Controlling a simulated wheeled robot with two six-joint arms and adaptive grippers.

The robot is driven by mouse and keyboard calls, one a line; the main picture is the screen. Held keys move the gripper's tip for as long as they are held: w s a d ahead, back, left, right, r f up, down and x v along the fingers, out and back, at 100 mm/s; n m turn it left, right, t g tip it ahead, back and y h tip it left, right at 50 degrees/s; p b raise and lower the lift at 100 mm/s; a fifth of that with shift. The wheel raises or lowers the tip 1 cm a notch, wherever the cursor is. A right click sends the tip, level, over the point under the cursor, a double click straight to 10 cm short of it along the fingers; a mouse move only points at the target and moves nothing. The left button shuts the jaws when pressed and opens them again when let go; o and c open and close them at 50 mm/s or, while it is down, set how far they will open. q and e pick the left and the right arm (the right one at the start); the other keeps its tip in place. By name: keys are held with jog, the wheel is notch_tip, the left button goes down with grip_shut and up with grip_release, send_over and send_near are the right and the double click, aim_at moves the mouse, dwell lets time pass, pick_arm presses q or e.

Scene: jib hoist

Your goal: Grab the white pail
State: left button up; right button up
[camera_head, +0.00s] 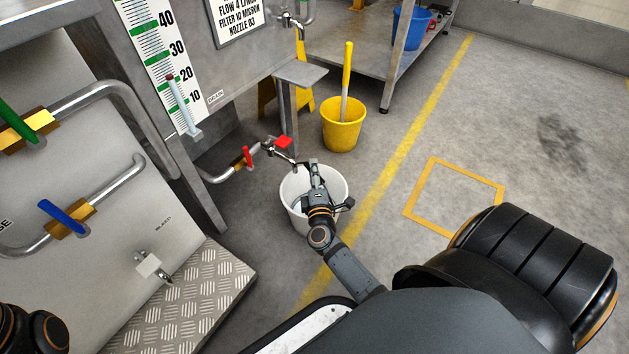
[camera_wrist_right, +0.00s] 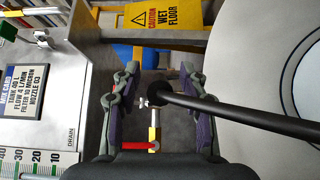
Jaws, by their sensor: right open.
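The white pail (camera_head: 289,212) stands on the floor below the drain valve in the head view. My right gripper (camera_head: 314,170) is above the pail's opening and hides part of it. In the right wrist view the gripper (camera_wrist_right: 160,90) is open, with its two fingers spread. The pail's pale round surface (camera_wrist_right: 265,75) fills the right side there. A dark bar (camera_wrist_right: 240,118), which looks like the pail's handle, reaches into the space between the fingers. I cannot tell whether it touches them. My left gripper is out of view.
A yellow bucket (camera_head: 340,126) with a yellow-handled tool stands farther back, near a yellow wet-floor sign (camera_head: 304,92). A metal treadplate step (camera_head: 185,292) is at the left. Floor at the right is clear.

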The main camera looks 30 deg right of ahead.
grip_shut()
jog(key=shift+r, duration=0.1)
dwell(0.4)
